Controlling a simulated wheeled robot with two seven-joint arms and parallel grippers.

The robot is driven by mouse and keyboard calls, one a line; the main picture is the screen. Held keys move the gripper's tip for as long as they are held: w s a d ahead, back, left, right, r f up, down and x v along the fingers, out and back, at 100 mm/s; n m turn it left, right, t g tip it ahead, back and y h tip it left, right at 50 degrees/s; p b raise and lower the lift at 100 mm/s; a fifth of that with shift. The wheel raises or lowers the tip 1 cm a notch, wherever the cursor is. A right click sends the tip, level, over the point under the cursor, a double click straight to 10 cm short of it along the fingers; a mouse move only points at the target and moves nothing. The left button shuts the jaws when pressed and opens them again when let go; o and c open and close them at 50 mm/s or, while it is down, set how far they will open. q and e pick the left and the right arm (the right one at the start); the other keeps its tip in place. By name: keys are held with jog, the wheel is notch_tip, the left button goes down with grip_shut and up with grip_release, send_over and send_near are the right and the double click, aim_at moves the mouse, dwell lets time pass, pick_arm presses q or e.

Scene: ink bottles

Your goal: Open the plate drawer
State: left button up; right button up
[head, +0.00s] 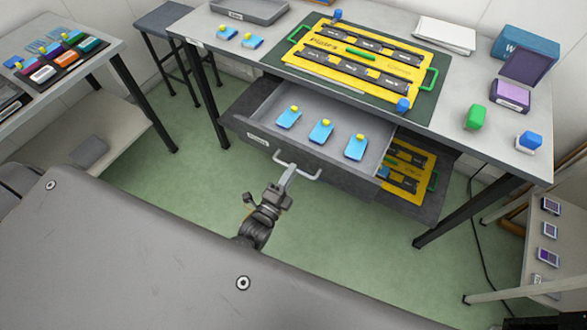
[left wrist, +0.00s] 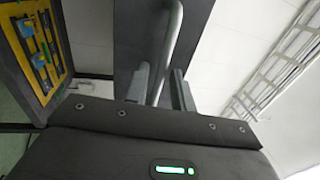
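The plate drawer (head: 258,121) under the workbench is pulled out, its inside showing. Three blue plates with yellow knobs lie in it, one of them on the left (head: 289,119). The pale bar handle (head: 312,177) is on its dark front and also shows in the left wrist view (left wrist: 172,38). My left gripper (head: 286,178) is at the left part of the handle.
The workbench (head: 460,125) above carries a yellow tray (head: 335,62), bottles and boxes. Another yellow tray (head: 421,160) sits on a lower shelf right of the drawer. A side table (head: 98,58) stands at left. Green floor (head: 350,240) is clear before the drawer.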

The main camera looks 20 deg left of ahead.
pick_arm(q)
jog(key=b+v, duration=0.1)
jog(key=v, duration=0.7)
jog(key=shift+s, duration=0.4)
jog(key=s+a+f+n+g, duration=0.1)
jog(key=s+f+n+g, duration=0.25)
jog(key=f, duration=0.55)
jog(key=s+a+f+n+g+y, duration=0.1)
jog(key=s+f+n+g, duration=0.25)
jog(key=f, duration=0.45)
jog(key=s+a+f+n+g, duration=0.1)
jog(key=s+f+n+g, duration=0.25)
jog(key=f, duration=0.55)
jog(key=s+a+f+n+g+y, duration=0.1)
jog(key=s+a+f+n+g, duration=0.2)
jog(key=s+f, duration=0.4)
jog(key=s+a+f+n+g, duration=0.3)
jog(key=s+f+g, duration=0.2)
jog(key=s, duration=0.7)
jog(key=shift+f+n+y, duration=0.35)
jog(key=shift+f+y, duration=0.05)
jog(key=shift+f, duration=1)
